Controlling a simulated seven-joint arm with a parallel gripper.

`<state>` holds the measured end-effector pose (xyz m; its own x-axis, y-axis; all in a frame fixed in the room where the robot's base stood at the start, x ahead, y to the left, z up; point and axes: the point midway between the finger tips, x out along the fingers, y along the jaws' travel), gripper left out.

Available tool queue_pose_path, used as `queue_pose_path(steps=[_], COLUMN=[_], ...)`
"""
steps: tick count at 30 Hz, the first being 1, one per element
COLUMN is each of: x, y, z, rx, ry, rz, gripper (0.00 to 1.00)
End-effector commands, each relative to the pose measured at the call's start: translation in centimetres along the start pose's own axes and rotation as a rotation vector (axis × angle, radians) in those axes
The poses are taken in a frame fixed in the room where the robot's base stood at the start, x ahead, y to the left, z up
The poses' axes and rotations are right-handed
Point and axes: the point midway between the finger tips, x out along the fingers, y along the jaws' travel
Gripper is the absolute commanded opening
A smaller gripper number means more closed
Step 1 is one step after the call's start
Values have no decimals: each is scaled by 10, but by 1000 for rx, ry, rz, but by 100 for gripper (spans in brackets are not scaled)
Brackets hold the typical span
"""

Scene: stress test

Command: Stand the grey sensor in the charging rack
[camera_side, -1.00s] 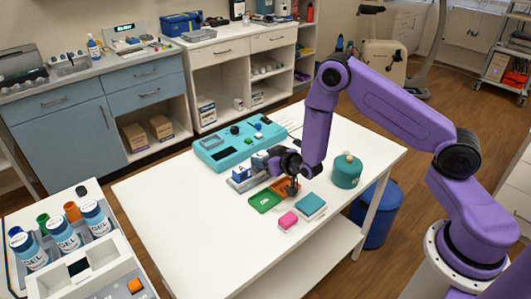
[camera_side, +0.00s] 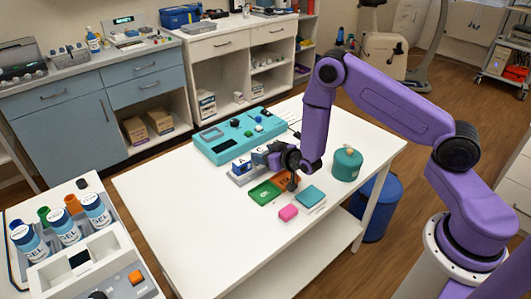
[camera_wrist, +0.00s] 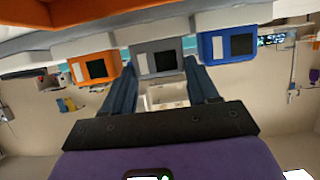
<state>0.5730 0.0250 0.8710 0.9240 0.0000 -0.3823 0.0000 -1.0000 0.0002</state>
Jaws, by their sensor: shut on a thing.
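The grey sensor (camera_wrist: 158,57) with a dark square and a pale label shows in the wrist view between the two fingers of my gripper (camera_wrist: 160,70), which is shut on it. It is in line between an orange sensor (camera_wrist: 95,68) and a blue sensor (camera_wrist: 226,46). My gripper hides the grey sensor there. I cannot tell whether it is fully seated.
The table's left front is clear.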

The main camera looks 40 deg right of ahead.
Motion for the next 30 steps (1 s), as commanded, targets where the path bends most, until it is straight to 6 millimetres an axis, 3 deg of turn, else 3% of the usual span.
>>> queue_pose_path(steps=[14,15,17,25,30], x=[1,1,1,1,-3], y=[0,0,0,0,0], z=[3,3,3,2,-9], rx=[0,0,0,0,1], ry=[1,1,1,-1,1], rz=[0,0,0,1,1], gripper=[26,69,88,89,89])
